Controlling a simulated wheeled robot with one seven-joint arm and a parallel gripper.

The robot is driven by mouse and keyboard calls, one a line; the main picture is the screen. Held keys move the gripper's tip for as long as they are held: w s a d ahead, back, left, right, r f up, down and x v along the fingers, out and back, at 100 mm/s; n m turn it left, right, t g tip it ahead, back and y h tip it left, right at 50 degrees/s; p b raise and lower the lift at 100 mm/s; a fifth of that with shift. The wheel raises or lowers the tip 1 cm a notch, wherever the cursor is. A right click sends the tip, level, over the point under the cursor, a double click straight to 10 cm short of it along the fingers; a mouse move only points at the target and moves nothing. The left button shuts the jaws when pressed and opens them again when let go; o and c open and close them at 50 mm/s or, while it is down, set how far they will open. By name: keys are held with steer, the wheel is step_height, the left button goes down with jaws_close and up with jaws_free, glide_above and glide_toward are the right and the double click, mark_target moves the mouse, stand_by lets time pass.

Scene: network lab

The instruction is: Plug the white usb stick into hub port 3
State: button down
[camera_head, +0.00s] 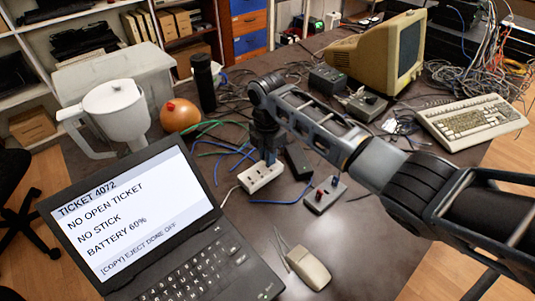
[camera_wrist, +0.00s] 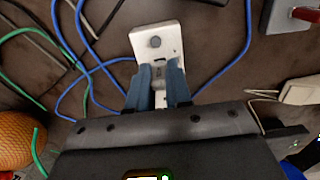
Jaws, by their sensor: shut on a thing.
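In the wrist view, the blue fingertips (camera_wrist: 160,82) are close together over the hub (camera_wrist: 157,36), which shows a round grey spot and dark slots in a row. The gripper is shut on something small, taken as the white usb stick. The stick is hidden between the fingers, and I cannot tell if it touches a port. The fingers cover part of the hub.
The laptop (camera_head: 140,213) reads "NO STICK". A grey box (camera_head: 325,196) with red parts stands right of the hub. A mouse (camera_head: 309,267) lies in front. Blue and green cables (camera_head: 222,143) lie left and behind.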

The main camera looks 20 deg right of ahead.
steer(key=shift+f+b, duration=0.35)
steer(key=shift+f, duration=0.35)
stand_by(1.0)
steer(key=c, duration=1)
jaws_free()
steer(key=shift+o, duration=0.2)
steer(key=shift+r, duration=3.9)
